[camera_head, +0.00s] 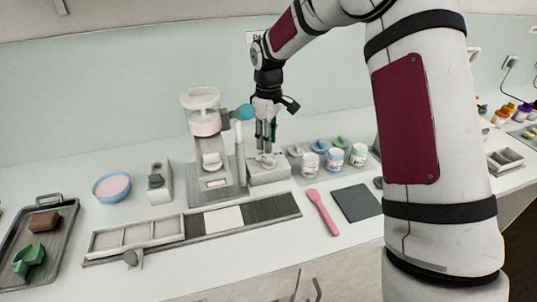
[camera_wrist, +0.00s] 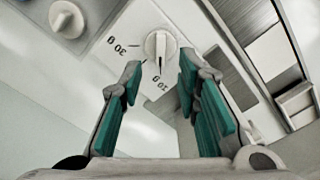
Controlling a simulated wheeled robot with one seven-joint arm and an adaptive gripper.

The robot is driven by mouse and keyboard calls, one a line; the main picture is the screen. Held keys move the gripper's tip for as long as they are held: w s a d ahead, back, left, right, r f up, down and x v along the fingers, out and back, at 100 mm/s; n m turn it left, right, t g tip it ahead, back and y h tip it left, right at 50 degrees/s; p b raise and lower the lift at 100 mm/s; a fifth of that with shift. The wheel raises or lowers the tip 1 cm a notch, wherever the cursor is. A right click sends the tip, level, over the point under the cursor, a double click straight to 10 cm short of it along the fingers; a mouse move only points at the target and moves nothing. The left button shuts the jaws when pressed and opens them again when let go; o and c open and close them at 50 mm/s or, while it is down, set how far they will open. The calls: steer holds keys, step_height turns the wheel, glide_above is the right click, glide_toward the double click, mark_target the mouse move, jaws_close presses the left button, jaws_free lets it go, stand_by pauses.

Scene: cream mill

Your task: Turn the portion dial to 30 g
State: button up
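The portion dial (camera_wrist: 160,45) is a round white knob with a raised grip, on a white panel in the wrist view. Its grip seems to point down, toward a mark that looks like 20 g (camera_wrist: 157,82). The 30 g mark (camera_wrist: 122,48) is left of the knob. My gripper (camera_wrist: 160,70) is open, with its teal-padded fingers apart on either side, just below the knob in the picture; contact cannot be told. In the head view my gripper (camera_head: 266,143) points down over the low white dial box (camera_head: 270,177) beside the cream mill (camera_head: 207,160).
Several lidded jars (camera_head: 334,160) stand close to the right of the box. A long rack (camera_head: 150,233) lies in front, with a pink spatula (camera_head: 322,212) and a dark mat (camera_head: 357,201) to its right. A pink-filled bowl (camera_head: 111,187) and a tray (camera_head: 62,232) are left.

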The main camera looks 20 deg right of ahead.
mark_target(268, 162)
steer(key=shift+f+p, duration=0.35)
steer(key=shift+f, duration=2.8)
jaws_close()
